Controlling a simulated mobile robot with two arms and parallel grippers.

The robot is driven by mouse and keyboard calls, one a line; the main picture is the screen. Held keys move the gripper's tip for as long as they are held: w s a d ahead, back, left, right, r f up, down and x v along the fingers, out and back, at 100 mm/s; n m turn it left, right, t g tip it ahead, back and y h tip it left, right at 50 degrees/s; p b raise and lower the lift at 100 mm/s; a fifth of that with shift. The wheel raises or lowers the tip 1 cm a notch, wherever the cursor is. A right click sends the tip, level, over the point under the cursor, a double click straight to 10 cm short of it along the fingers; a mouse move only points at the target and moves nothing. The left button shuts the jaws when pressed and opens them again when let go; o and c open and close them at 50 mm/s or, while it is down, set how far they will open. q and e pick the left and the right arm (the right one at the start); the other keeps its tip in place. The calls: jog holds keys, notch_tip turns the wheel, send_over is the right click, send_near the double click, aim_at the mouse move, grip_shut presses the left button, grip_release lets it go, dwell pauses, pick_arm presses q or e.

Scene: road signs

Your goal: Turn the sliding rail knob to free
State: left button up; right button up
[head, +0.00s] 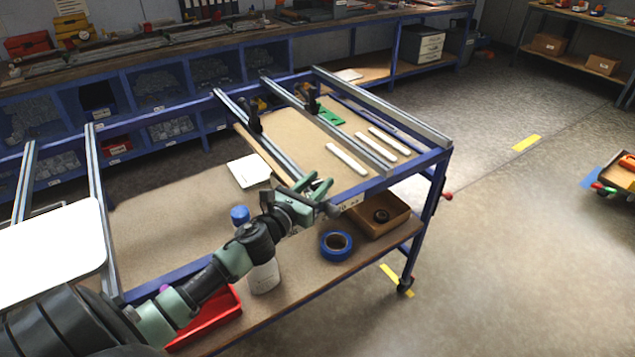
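My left gripper (318,184) reaches in from the lower left to the near end of a metal sliding rail (270,146) on the blue-framed table. Its two green fingers look spread, with a gap between them and nothing clearly held. A black knob-like part (253,120) stands up on this rail farther back. A similar black part (312,102) stands on the neighbouring rail (330,126). Any knob at the near rail end is hidden or too small to tell from the gripper, so its setting cannot be read. My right gripper is not in view.
A white panel (50,258) lies across rails at the left. On the lower shelf are a blue-capped bottle (263,276), blue tape (336,244), a brown box (380,214) and a red bin (212,318).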

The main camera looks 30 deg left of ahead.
pick_arm(q)
grip_shut()
jog(key=shift+n+y, duration=0.4)
jog(key=shift+y, duration=0.1)
jog(key=n+y, duration=0.1)
jog(key=y, duration=0.2)
jog(key=shift+d+n, duration=0.1)
jog(key=shift+n, duration=0.3)
jog(key=shift+n+g+y, duration=0.9)
jog(key=shift+n+y, duration=0.3)
jog(key=shift+y, duration=0.5)
jog(key=shift+n+g+y, duration=0.9)
jog(key=shift+n+y, duration=0.3)
jog(key=shift+y, duration=0.5)
jog(key=o, duration=1)
grip_release()
jog(key=shift+c, duration=0.2)
